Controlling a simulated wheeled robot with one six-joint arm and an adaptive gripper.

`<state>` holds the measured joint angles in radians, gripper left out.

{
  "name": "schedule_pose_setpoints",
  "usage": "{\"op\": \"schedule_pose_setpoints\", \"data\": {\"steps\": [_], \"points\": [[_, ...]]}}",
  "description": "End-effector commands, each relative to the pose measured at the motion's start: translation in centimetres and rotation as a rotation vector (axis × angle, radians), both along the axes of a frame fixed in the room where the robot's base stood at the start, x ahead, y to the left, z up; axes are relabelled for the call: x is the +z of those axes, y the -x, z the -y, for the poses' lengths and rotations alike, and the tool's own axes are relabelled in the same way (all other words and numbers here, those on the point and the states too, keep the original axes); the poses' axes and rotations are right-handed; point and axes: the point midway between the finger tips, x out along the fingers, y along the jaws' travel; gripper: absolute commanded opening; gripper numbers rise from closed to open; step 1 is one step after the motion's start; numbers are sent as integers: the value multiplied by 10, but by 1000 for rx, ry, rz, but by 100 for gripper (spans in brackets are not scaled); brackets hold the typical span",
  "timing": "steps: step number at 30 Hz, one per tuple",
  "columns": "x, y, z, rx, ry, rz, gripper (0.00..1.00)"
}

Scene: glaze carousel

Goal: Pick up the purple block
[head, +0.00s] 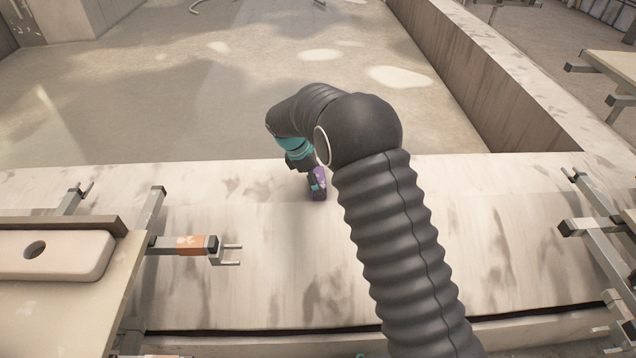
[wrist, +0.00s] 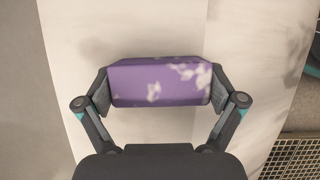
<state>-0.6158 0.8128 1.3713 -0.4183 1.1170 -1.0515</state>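The purple block (wrist: 158,84) has pale flecks and lies between the two fingers of my gripper (wrist: 160,92) in the wrist view. A finger pad meets each end of it, with no clear gap showing. In the head view the block (head: 319,186) shows on the far part of the pale surface, partly hidden by my gripper (head: 315,182). I cannot tell whether it rests on the surface or is slightly above it.
The pale stained ledge (head: 270,250) is bare around the block. Metal arms with a forked end (head: 228,254) stand at the left, and more metal arms (head: 590,228) at the right. A low wall (head: 520,90) runs at the back right. A grating (wrist: 296,158) shows at the wrist view's lower right.

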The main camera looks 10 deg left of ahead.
Motion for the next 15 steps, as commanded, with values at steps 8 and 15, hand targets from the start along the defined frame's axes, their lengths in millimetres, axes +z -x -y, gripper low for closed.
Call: {"op": "schedule_pose_setpoints", "data": {"steps": [8, 15], "points": [[0, 0, 0, 0, 0, 0, 56], [8, 0, 0, 0, -1, 2, 56]]}}
